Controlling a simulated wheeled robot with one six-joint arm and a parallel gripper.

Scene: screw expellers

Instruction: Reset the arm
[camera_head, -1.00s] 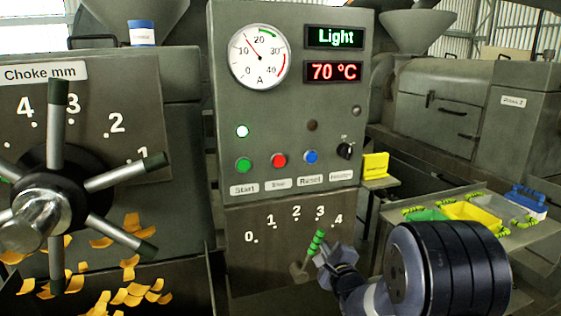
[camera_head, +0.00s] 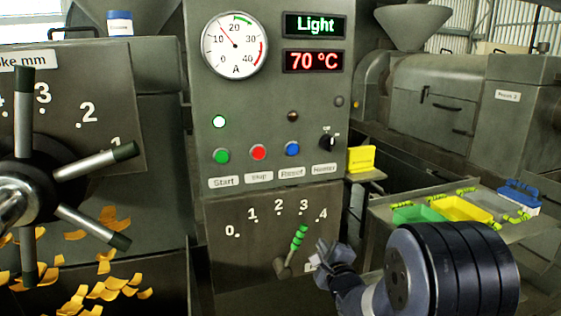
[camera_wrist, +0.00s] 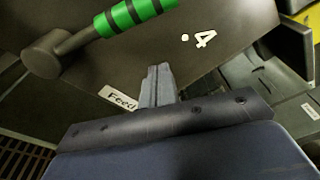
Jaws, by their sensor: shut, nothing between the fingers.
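My gripper (camera_head: 325,252) is shut and empty in the head view, just right of the feed lever (camera_head: 298,240) and apart from it. The lever has a green banded grip and points up between the marks 3 and 4 on the lower panel. In the wrist view my closed fingers (camera_wrist: 158,85) stand at the middle, below the lever's green grip (camera_wrist: 130,14). A "Feed" label (camera_wrist: 117,98) shows beside the fingers there.
The control panel (camera_head: 270,107) stands upright behind, with a gauge, displays and buttons. A spoked choke wheel (camera_head: 45,185) is at left above scattered orange flakes.

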